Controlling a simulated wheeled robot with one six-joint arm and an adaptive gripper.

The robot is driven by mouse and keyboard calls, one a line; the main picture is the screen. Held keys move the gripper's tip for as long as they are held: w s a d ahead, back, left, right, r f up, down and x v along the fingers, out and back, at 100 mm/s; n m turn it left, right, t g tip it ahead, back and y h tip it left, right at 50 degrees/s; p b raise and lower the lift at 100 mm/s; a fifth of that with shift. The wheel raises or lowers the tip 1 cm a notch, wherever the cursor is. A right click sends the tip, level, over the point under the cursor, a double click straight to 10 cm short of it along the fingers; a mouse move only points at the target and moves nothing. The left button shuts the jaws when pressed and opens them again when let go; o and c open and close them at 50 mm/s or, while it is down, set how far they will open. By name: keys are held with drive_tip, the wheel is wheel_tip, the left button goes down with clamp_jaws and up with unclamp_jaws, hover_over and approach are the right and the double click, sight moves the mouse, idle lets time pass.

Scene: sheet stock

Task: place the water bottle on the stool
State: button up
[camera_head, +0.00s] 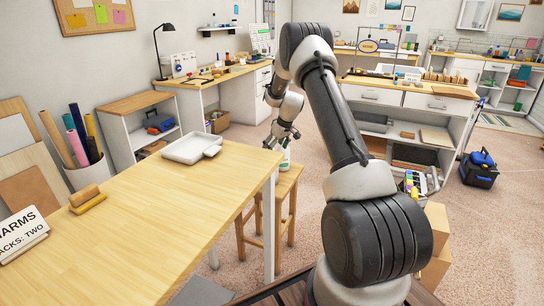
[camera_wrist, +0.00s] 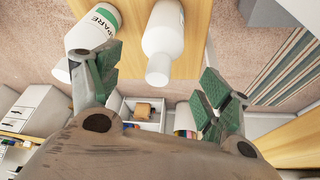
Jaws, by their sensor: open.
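My gripper (camera_head: 285,136) is over the wooden stool (camera_head: 290,180) beyond the table. In the wrist view my gripper (camera_wrist: 158,82) is open, its green-padded fingers wide apart. A plain white bottle (camera_wrist: 164,42) shows by the gap between the fingers, against the stool's wooden top (camera_wrist: 197,22). A white and green bottle (camera_head: 285,158) shows on the stool under my gripper in the head view. I cannot tell which one is the water bottle.
The long wooden table (camera_head: 150,225) in front carries a white tray (camera_head: 190,148) and a yellow-brown block (camera_head: 87,198). Cardboard boxes (camera_head: 436,250) stand at the right. A white workbench (camera_head: 405,97) stands behind the stool.

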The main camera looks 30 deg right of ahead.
drive_tip(key=s+a+r, duration=0.3)
drive_tip(key=s+r, duration=0.3)
drive_tip(key=r, duration=0.3)
drive_tip(key=s+a+r+m, duration=0.1)
drive_tip(key=s+a+r, duration=0.2)
drive_tip(key=s+r, duration=0.5)
drive_tip(key=s+a+r, duration=0.4)
drive_tip(key=s+r, duration=0.1)
drive_tip(key=r, duration=0.5)
drive_tip(key=s+a+r+m, duration=0.1)
drive_tip(key=s+a+r, duration=0.1)
drive_tip(key=s, duration=0.6)
drive_tip(key=s+a+r, duration=0.1)
drive_tip(key=s+r, duration=0.2)
drive_tip(key=s, duration=0.5)
drive_tip(key=s+a+f+m+h, duration=0.1)
drive_tip(key=s+f, duration=0.2)
drive_tip(key=s, duration=1.2)
drive_tip(key=shift+s, duration=0.25)
drive_tip(key=shift+a+r, duration=0.1)
